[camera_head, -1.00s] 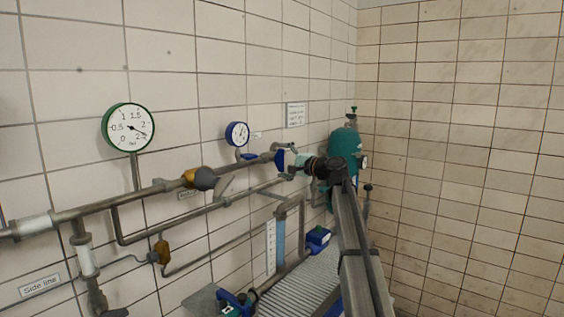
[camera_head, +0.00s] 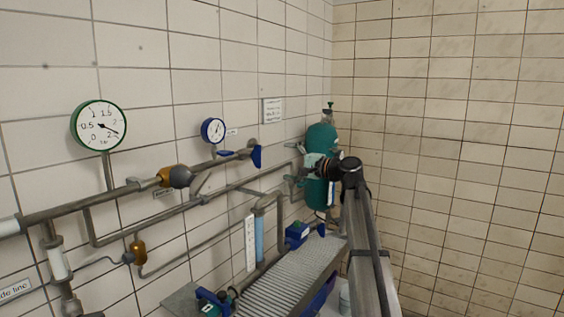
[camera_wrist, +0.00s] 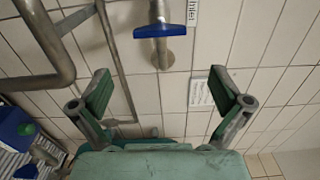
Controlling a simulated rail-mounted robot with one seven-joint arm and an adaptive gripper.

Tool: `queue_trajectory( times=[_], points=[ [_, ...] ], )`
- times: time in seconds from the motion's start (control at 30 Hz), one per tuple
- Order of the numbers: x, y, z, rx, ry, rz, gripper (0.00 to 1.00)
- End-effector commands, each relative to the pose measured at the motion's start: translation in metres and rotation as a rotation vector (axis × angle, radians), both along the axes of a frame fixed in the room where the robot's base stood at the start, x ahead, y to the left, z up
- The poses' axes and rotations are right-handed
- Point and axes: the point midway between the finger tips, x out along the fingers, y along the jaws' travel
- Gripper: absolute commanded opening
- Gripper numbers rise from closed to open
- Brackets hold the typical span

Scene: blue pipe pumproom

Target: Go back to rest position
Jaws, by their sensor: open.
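My gripper (camera_head: 308,162) is at the end of my arm in the head view, in front of the teal gas cylinder (camera_head: 321,138) as seen from there. In the wrist view my gripper (camera_wrist: 160,94) has its two green-padded fingers spread wide, with nothing between them. The blue handle (camera_head: 256,156) on the pipe end is left of my gripper and apart from it. The handle also shows in the wrist view (camera_wrist: 160,31), above and beyond the fingertips.
A green-rimmed gauge (camera_head: 99,126) and a blue gauge (camera_head: 213,130) stand along the wall pipes (camera_head: 95,207). A ribbed grey surface (camera_head: 290,275) with blue fittings (camera_head: 297,235) lies below. The tiled wall at right (camera_head: 450,150) is bare.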

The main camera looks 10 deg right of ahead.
Motion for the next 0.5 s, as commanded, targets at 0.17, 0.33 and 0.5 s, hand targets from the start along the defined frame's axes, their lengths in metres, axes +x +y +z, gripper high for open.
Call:
queue_trajectory(
  times=[0.17, 0.33, 0.5],
  points=[
    [0.000, 0.000, 0.000, 0.000, 0.000, 0.000, 1.00],
    [0.000, 0.000, 0.000, -0.015, -0.012, 0.001, 1.00],
    [-0.010, -0.002, -0.035, -0.213, -0.023, -0.027, 1.00]
  ],
)
